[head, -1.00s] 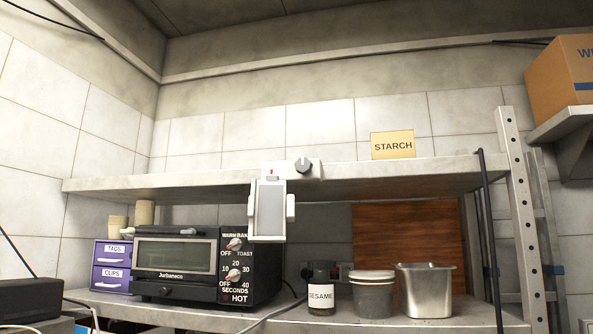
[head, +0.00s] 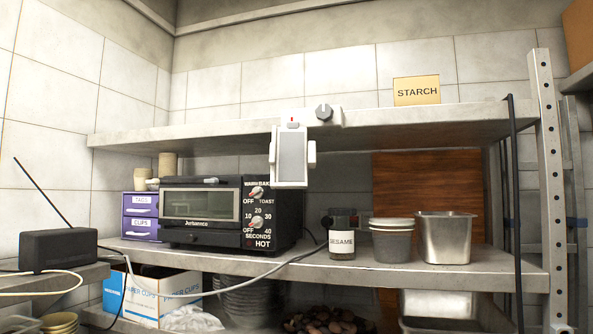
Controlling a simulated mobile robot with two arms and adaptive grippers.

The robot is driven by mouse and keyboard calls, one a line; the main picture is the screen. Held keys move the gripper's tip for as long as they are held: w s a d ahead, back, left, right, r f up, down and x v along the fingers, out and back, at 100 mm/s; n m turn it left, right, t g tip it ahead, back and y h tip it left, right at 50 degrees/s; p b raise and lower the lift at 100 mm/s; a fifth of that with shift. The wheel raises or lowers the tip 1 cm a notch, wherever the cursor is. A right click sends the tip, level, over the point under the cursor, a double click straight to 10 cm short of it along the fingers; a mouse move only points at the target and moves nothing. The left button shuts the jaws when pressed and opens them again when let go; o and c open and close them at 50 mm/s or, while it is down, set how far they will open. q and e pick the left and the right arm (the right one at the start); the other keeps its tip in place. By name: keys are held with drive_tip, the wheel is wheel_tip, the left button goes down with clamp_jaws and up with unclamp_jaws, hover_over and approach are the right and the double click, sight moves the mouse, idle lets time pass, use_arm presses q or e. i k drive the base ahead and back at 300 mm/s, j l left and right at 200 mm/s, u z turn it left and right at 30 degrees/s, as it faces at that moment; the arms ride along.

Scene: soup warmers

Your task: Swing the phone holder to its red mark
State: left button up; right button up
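The phone holder (head: 292,158) is a white clamp frame with a grey back plate and a small grip on each side. It hangs upright and empty from the front edge of the upper shelf. A white mount with a dark grey knob (head: 323,113) sits at its top right, on the shelf edge. A small red mark (head: 292,120) shows at the top of the holder, near its middle. Neither of my grippers is in view.
The upper shelf (head: 430,120) carries a STARCH card (head: 416,90). Below stand a black toaster oven (head: 202,212), a sesame jar (head: 342,240), a grey tub (head: 391,243) and a steel container (head: 446,238). A metal post (head: 546,160) rises at right. The space before the holder looks clear.

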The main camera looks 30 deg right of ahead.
sight(288, 146)
drive_tip(key=z, duration=0.95)
